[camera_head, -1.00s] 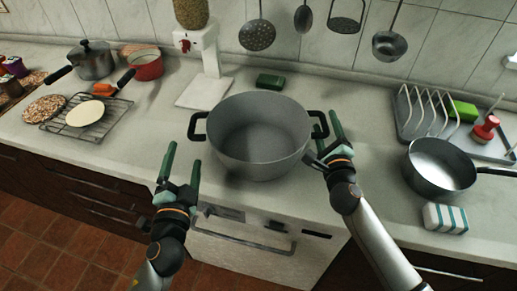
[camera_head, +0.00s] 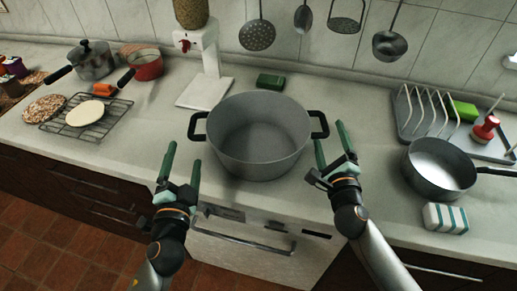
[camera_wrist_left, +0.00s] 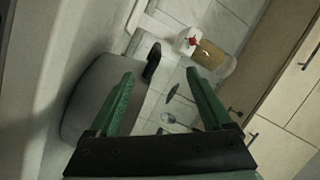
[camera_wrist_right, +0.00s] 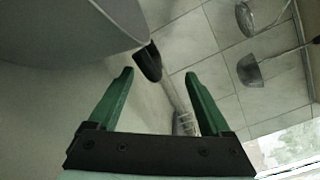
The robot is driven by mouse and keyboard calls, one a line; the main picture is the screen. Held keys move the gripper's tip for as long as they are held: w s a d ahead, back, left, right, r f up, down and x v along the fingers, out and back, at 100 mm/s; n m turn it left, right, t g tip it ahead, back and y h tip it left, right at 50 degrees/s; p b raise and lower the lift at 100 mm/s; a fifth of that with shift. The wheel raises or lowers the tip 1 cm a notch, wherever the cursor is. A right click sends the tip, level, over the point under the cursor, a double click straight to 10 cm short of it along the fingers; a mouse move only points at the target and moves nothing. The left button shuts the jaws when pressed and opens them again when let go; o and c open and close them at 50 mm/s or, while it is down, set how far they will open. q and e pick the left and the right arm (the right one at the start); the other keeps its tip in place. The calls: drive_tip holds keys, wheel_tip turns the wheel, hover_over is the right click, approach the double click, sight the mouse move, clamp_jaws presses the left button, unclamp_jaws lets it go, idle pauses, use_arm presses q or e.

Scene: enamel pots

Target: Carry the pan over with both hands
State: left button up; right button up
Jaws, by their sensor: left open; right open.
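The pan is a big grey pot (camera_head: 258,160) with two black side handles, standing upright on the counter. My left gripper (camera_head: 182,160) is open and empty, just in front and left of the left handle (camera_head: 197,126). In the left wrist view that handle (camera_wrist_left: 152,60) shows beyond the fingertips, nearer the left finger, with the pot wall (camera_wrist_left: 90,98) at left. My right gripper (camera_head: 330,136) is open and empty, just in front and right of the right handle (camera_head: 320,124). In the right wrist view that handle (camera_wrist_right: 148,62) lies just past the fingertips.
A white dispenser (camera_head: 208,85) and green sponge (camera_head: 271,80) stand behind. A dark saucepan (camera_head: 440,168), striped sponge (camera_head: 445,218) and dish rack (camera_head: 425,110) are at right. A wire rack (camera_head: 88,120) and smaller pots are at left. The counter between pot and wire rack is clear.

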drive_tip(key=s, duration=0.7)
drive_tip(key=shift+s+d, duration=0.15)
drive_tip(key=shift+d, duration=0.05)
use_arm(q)
drive_tip(key=shift+s, duration=0.1)
use_arm(e)
drive_tip(key=shift+s, duration=0.1)
